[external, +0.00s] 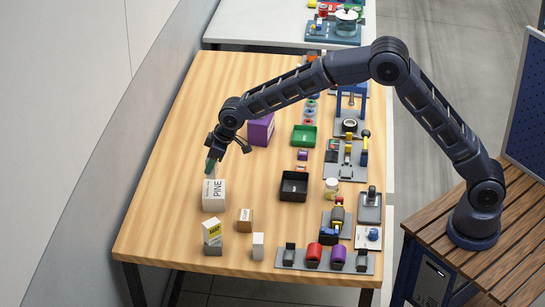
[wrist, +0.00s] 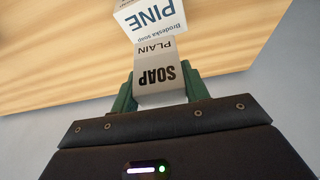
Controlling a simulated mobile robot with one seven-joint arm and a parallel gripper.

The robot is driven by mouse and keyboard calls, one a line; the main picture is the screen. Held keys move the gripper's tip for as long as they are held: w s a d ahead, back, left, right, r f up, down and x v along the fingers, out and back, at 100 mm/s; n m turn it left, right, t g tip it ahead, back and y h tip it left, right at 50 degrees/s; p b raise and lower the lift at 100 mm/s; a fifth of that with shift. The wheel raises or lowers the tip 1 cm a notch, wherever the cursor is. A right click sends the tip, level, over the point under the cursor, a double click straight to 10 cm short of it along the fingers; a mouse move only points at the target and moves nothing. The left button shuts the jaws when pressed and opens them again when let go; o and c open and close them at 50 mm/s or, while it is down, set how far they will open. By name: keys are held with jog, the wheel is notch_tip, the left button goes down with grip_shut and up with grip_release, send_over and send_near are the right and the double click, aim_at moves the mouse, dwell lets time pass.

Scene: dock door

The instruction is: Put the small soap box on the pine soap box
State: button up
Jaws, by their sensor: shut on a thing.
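The small soap box (wrist: 157,72), pale with dark "SOAP" and "PLAIN" lettering, is between the green fingers of my gripper (wrist: 159,92) in the wrist view. My gripper is shut on it. The white pine soap box (wrist: 150,18), marked "PINE", shows just beyond the held box in the wrist view. In the external view the pine soap box (external: 214,197) stands on the wooden table, and my gripper (external: 211,166) is just above its top. The held box is mostly hidden there, and I cannot tell whether the two boxes touch.
A purple box (external: 261,131) stands behind. A black tray (external: 293,187) and a green tray (external: 304,136) lie right. The table's left side is clear.

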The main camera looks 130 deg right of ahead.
aim_at(212, 175)
jog(key=shift+f, duration=2.85)
jog(key=o, duration=1)
jog(key=shift+f, duration=0.1)
jog(key=v, duration=1.2)
